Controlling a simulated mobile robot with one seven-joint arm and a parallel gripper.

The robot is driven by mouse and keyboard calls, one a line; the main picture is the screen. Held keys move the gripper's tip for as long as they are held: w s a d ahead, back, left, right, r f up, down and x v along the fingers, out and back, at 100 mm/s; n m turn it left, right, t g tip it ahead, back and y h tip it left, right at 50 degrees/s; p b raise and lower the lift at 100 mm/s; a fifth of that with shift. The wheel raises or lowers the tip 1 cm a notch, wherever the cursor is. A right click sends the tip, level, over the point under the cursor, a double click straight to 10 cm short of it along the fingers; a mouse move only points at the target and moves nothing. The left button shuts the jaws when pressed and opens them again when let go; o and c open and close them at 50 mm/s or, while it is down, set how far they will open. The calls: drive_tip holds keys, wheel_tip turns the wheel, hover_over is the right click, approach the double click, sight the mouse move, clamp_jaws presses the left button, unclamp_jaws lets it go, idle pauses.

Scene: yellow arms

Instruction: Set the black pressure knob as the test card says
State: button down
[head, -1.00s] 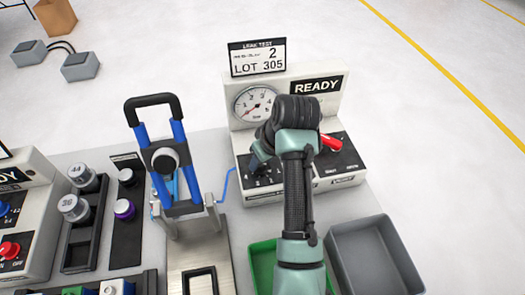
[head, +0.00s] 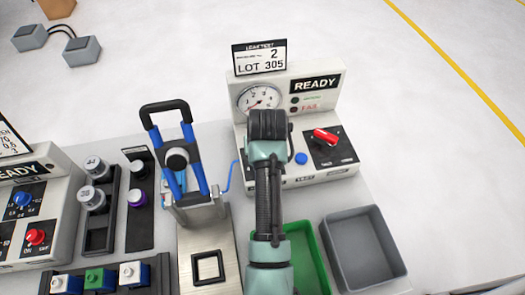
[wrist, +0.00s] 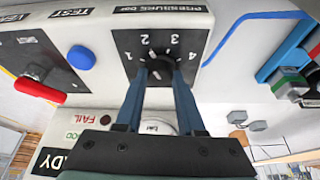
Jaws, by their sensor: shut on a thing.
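The black pressure knob (wrist: 158,66) sits on a dark dial plate marked 1 to 4 in the wrist view. My gripper (wrist: 159,76) is shut on it, with a blue finger on each side. Its exact setting is hard to read between the fingers. In the head view my arm hides the knob and the fingertips. The test card (head: 260,57) stands on top of the leak test panel (head: 318,72) and reads 2 and LOT 305. The round gauge (head: 258,97) is partly covered by my arm, and its fine reading is unclear.
A red switch (head: 325,136) and a blue button (head: 301,158) are right of my arm on the panel. A blue-handled clamp fixture (head: 165,107) stands left. Green (head: 313,262) and grey (head: 345,222) bins lie in front. Another panel (head: 60,215) is far left.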

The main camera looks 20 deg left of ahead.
drive_tip(key=shift+r, duration=0.1)
drive_tip(key=c, duration=0.5)
unclamp_jaws()
drive_tip(key=v, duration=1.3)
drive_tip(key=shift+s+b, duration=0.1)
drive_tip(key=shift+b, duration=0.2)
